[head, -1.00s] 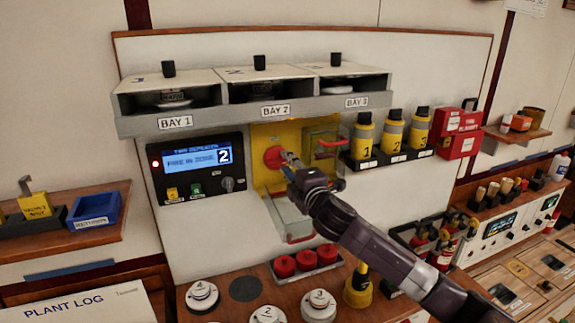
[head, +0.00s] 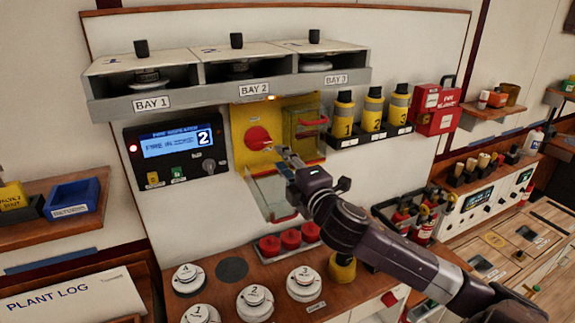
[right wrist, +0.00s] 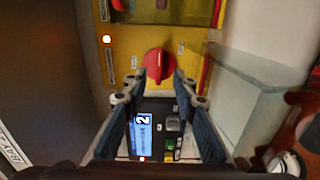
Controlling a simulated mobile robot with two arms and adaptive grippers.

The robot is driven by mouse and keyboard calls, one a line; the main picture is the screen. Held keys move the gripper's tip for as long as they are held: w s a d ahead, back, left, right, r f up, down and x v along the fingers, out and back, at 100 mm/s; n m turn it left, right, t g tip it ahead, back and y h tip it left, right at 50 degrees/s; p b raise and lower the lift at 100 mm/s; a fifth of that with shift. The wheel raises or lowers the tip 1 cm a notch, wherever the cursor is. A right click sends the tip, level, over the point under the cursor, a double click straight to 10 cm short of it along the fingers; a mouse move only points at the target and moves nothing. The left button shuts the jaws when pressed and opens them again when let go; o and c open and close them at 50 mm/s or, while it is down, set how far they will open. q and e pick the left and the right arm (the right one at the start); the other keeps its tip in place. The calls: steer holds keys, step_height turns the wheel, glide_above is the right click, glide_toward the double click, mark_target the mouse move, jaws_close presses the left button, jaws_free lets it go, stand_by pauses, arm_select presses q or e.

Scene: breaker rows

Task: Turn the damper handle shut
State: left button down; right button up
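The damper handle is a red knob with a raised grip (head: 258,138) on a yellow panel (head: 240,120), under the BAY 2 label. My right gripper (head: 286,156) is just to the lower right of the knob, apart from it in the head view. In the right wrist view the knob (right wrist: 158,66) shows beyond and between the two blue fingers (right wrist: 160,100), which are spread with nothing between them. Its grip runs up and down in that view. My left gripper is not in view.
A clear cover (head: 268,190) with a red edge hangs open below the panel. A second clear cover (head: 306,140) with a red pull is close on the right. The bay shelf (head: 210,101) juts out above. A control display (head: 176,144) sits on the left.

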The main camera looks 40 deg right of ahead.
steer(key=shift+v, duration=1.15)
steer(key=shift+f, duration=0.1)
